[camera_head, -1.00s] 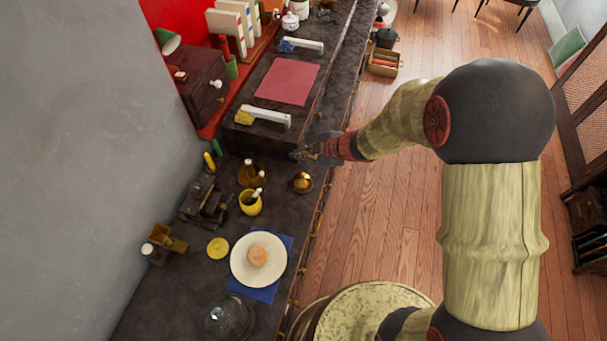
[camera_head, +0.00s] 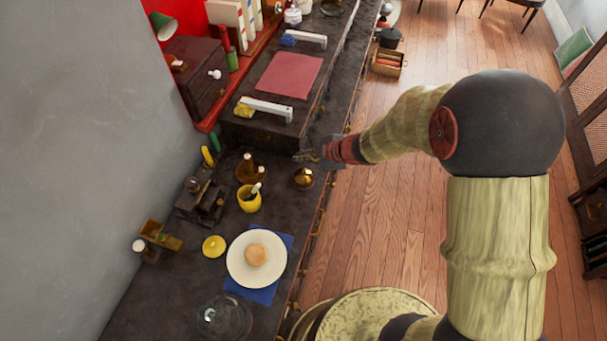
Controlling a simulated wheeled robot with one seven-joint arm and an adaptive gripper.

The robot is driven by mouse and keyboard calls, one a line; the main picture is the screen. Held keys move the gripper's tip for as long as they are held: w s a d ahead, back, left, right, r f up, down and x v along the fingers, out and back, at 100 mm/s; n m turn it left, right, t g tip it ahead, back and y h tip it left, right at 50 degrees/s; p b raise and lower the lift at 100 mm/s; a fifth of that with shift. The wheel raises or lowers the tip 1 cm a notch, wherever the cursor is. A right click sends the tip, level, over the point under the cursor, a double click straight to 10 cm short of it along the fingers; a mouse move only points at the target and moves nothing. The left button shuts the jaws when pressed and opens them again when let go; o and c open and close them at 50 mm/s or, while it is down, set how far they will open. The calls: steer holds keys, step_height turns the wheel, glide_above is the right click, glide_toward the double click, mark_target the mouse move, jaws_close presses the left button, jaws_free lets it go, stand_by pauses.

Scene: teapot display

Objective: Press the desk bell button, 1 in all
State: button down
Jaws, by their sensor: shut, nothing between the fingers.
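The desk bell (camera_head: 304,179) is a small brass dome on the dark counter, near its right edge. My gripper (camera_head: 300,156) is shut and empty. It reaches in from the right and shows just above the bell in the picture, seemingly over the bell's far side. I cannot tell its height above the bell, and I see no clear contact. The bell's button is too small to make out, close to the gripper's fingers.
A yellow cup (camera_head: 249,198) and a brown pot (camera_head: 251,169) stand left of the bell. A white plate (camera_head: 272,277) with a bun (camera_head: 256,254) lies nearer on a blue cloth. A raised counter block (camera_head: 268,122) stands beyond the gripper.

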mark_target(303, 172)
steer(key=shift+f+b, duration=1.1)
steer(key=shift+f, duration=0.85)
steer(key=shift+f, duration=0.15)
steer(key=shift+f, duration=0.2)
steer(key=shift+f+b, duration=0.35)
steer(key=shift+f, duration=0.3)
stand_by(0.7)
steer(key=shift+r, duration=0.1)
steer(key=shift+r+p, duration=0.95)
steer(key=shift+p, duration=0.25)
steer(key=shift+r, duration=0.1)
step_height(303, 172, up, 5)
steer(key=p, duration=0.5)
